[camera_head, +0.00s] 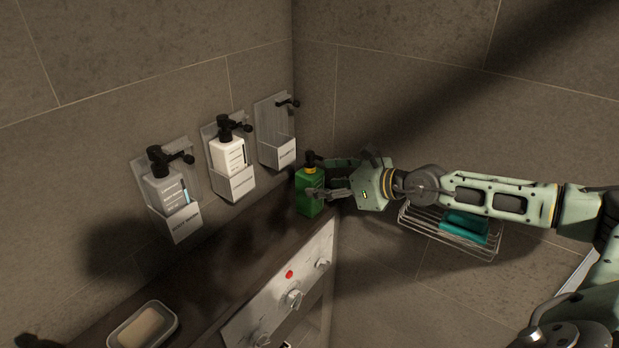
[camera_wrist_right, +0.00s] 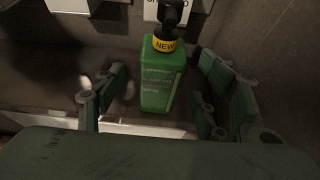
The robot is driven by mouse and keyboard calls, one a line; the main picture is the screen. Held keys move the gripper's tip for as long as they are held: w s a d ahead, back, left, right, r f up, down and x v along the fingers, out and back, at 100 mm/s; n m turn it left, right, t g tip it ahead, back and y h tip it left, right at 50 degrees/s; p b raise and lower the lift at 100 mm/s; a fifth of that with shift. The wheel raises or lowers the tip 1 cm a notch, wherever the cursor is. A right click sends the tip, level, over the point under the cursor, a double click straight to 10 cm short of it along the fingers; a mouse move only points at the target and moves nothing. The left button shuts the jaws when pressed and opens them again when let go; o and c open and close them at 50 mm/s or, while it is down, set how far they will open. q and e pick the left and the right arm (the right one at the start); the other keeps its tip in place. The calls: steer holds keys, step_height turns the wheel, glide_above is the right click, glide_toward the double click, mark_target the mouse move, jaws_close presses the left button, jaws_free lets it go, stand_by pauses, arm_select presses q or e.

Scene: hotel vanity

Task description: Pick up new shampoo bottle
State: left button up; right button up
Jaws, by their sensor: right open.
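The new shampoo bottle (camera_head: 309,194) is green with a black pump and a yellow collar. It stands upright on the dark ledge in the corner. In the right wrist view the bottle (camera_wrist_right: 162,82) shows "NEW" on its yellow collar. My right gripper (camera_head: 322,178) is at the bottle, coming from the right. In the right wrist view its fingers (camera_wrist_right: 160,90) are spread, with the bottle between them and gaps on both sides. My left gripper is not seen clearly; only a dark shape shows at the bottom left corner of the head view.
Wall holders carry a grey bottle (camera_head: 166,193) and a white bottle (camera_head: 229,152); a third holder (camera_head: 275,130) is empty. A soap dish (camera_head: 144,326) sits on the ledge (camera_head: 215,262). A wire basket (camera_head: 467,250) with a teal item (camera_head: 465,227) hangs below my right arm. Knobs (camera_head: 294,299) line the front panel.

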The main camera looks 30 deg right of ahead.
steer(key=shift+p+x, duration=0.35)
steer(key=shift+x, duration=0.55)
steer(key=shift+r, duration=0.1)
jaws_close()
steer(key=shift+w+r, duration=0.1)
